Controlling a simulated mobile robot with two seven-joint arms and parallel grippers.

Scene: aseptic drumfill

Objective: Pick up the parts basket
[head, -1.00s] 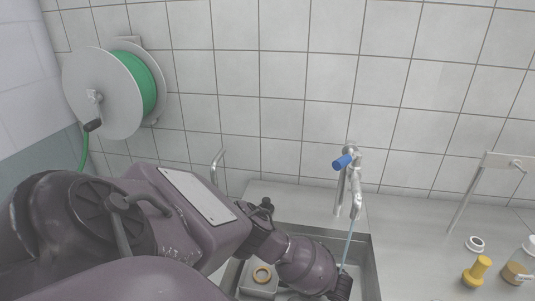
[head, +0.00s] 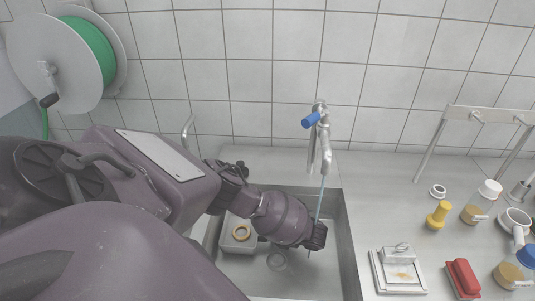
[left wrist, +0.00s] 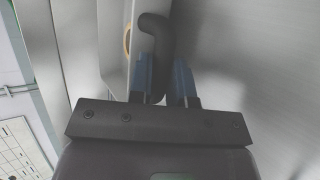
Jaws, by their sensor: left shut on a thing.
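The parts basket (head: 238,243), a small pale box with a yellow-orange ring in it, is at the left of the steel sink in the head view, partly behind my left arm. The left wrist view shows its pale wall (left wrist: 117,50) and part of the ring. My left gripper (left wrist: 163,75) is shut on a dark curved handle (left wrist: 156,35) beside that wall. In the head view, my wrist hides the fingers. I cannot tell whether the basket rests on the sink floor. My right gripper is not in view.
A tap (head: 322,140) with a blue handle stands behind the sink (head: 347,235), a thin bluish stream below it near my wrist. On the right counter are a yellow plug (head: 439,216), jars, a small scale (head: 398,272) and a red block (head: 463,279). A green hose reel (head: 85,45) hangs at left.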

